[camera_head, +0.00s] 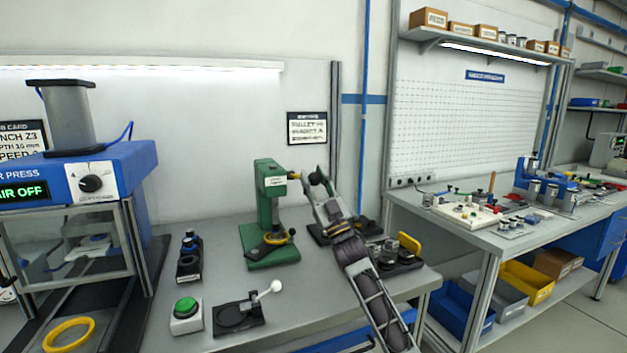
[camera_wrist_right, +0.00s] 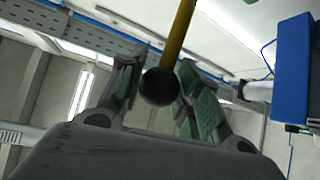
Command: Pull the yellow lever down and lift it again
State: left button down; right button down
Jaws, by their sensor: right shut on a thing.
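The green hand press (camera_head: 266,195) stands on the bench in the head view. A short piece of its yellow lever (camera_head: 292,176) shows at the right of its head, pointing towards my right gripper (camera_head: 313,179), which hides the lever's end. In the right wrist view the yellow lever (camera_wrist_right: 178,38) is a rod ending in a black ball knob (camera_wrist_right: 159,87). The knob sits between the two fingers of my right gripper (camera_wrist_right: 158,92), which is shut on it. My left gripper is not in view.
Left of the press are a black holder (camera_head: 189,263), a green button box (camera_head: 186,314) and a white-knobbed toggle clamp (camera_head: 240,314). A blue air press (camera_head: 110,165) stands further left. Black fixtures (camera_head: 400,262) lie at the right, near my right arm.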

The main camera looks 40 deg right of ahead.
jog(key=shift+w+a+f, duration=0.1)
jog(key=shift+a+f, duration=0.05)
jog(key=shift+f, duration=0.3)
jog(key=c, duration=1.3)
grip_release()
jog(key=shift+c, duration=0.2)
jog(key=o, duration=0.4)
jog(key=shift+r, duration=0.1)
jog(key=shift+c, duration=0.2)
jog(key=shift+r, duration=0.1)
jog(key=v, duration=1.2)
